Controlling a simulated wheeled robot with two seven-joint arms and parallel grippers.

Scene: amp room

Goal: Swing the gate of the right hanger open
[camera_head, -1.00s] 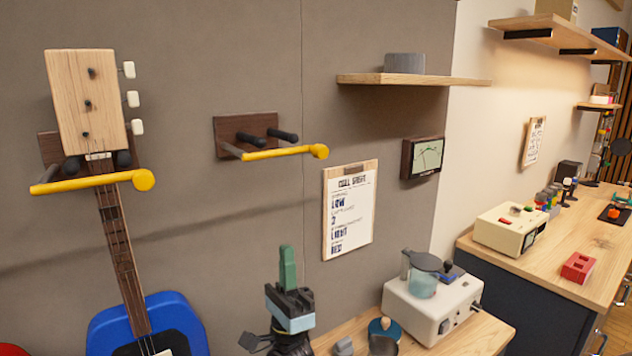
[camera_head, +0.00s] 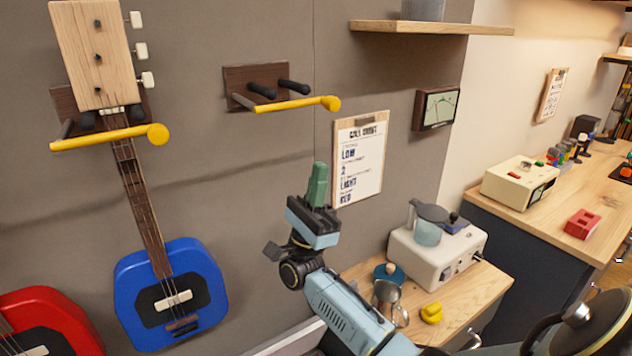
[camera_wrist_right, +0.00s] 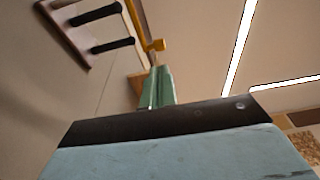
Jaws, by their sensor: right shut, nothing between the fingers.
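The right hanger (camera_head: 238,77) is a dark wooden plate on the wall with two black pegs. Its yellow gate (camera_head: 290,104) lies across the front of the pegs and ends in a round knob at the right. In the right wrist view the gate (camera_wrist_right: 139,22) and the hanger's pegs (camera_wrist_right: 108,46) show at the upper left. The green fingers (camera_wrist_right: 158,84) also show in the right wrist view. My left gripper is not in view.
The left hanger's yellow gate (camera_head: 110,138) crosses in front of a blue guitar (camera_head: 205,282) hanging there. A clipboard (camera_head: 362,160) is on the wall right of my right gripper. A shelf (camera_head: 430,28) juts out above. A wooden counter (camera_head: 475,300) holds a white appliance (camera_head: 405,250).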

